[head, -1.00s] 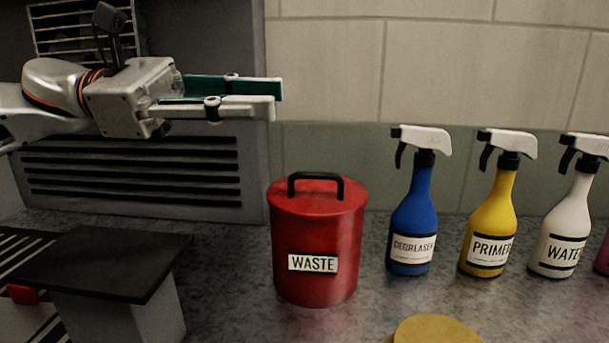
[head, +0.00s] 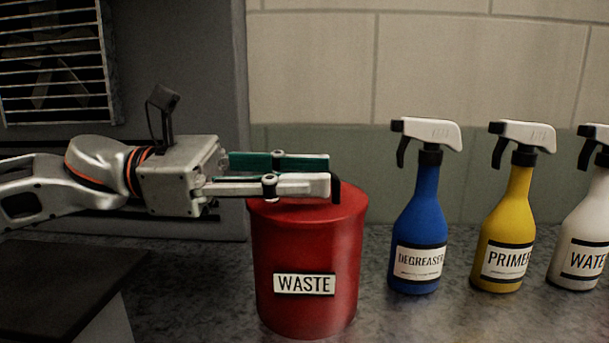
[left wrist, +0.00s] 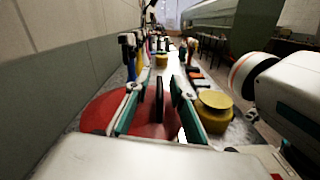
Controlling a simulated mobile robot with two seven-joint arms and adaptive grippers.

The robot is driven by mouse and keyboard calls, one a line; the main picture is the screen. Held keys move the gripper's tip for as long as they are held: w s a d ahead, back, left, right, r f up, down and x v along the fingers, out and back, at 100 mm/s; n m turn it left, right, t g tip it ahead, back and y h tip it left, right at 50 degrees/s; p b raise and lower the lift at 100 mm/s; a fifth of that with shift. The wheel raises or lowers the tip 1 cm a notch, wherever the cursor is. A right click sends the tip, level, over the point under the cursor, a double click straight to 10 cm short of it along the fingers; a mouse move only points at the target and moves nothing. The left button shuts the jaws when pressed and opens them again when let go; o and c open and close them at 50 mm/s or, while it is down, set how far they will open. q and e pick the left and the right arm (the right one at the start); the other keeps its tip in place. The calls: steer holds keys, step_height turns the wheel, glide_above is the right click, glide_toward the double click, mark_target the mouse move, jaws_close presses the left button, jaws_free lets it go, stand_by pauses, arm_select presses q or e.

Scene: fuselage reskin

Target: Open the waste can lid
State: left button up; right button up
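The red waste can (head: 306,262) stands upright on the counter, with a white WASTE label on its front. Its red lid (head: 352,207) is on, and shows as a red disc in the left wrist view (left wrist: 98,112). The lid's black handle (head: 336,190) is mostly hidden by my fingers in the head view. My left gripper (head: 328,173) is level, just above the lid. In the left wrist view its fingers (left wrist: 156,88) are apart, one on each side of the upright handle (left wrist: 159,98), with gaps visible.
A blue degreaser bottle (head: 420,235), a yellow primer bottle (head: 508,230) and a white water bottle (head: 585,235) stand right of the can. A yellow round container (left wrist: 214,103) is near the can in the left wrist view. A wall runs behind.

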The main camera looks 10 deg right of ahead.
arm_select(q)
steer(key=shift+d, duration=0.1)
jaws_close()
